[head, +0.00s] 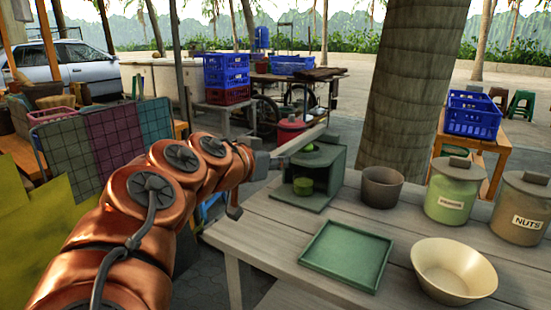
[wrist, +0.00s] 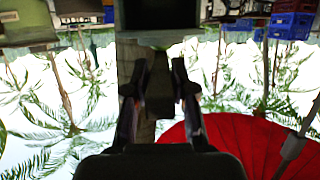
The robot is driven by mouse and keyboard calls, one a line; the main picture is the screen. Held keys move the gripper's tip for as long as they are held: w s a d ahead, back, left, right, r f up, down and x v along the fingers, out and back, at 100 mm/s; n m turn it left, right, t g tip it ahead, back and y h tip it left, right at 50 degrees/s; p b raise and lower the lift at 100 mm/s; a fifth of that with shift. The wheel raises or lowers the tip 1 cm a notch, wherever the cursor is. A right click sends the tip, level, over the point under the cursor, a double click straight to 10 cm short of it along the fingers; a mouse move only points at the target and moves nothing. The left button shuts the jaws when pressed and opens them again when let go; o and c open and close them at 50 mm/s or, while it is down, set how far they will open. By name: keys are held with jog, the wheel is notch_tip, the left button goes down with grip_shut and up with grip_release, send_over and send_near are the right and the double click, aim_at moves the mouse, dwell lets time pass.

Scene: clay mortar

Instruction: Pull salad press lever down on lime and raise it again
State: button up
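The green salad press (head: 325,172) stands on the near-left part of the wooden table. My gripper (head: 250,183) is left of the press, by the lever's free end. In the wrist view my gripper (wrist: 161,64) has its two fingers apart, with a dark bar-like shape between them. I cannot tell whether they touch it.
A green tray (head: 322,280), a cream bowl (head: 453,296), a dark pot (head: 382,188) and two labelled jars (head: 452,204) (head: 519,226) stand on the table (head: 283,235). A tree trunk (head: 414,90) rises behind. A grid rack (head: 110,140) stands left of my arm.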

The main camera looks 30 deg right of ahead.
jog(key=o, duration=0.4)
jog(key=shift+r, duration=0.2)
jog(key=shift+r, duration=4.85)
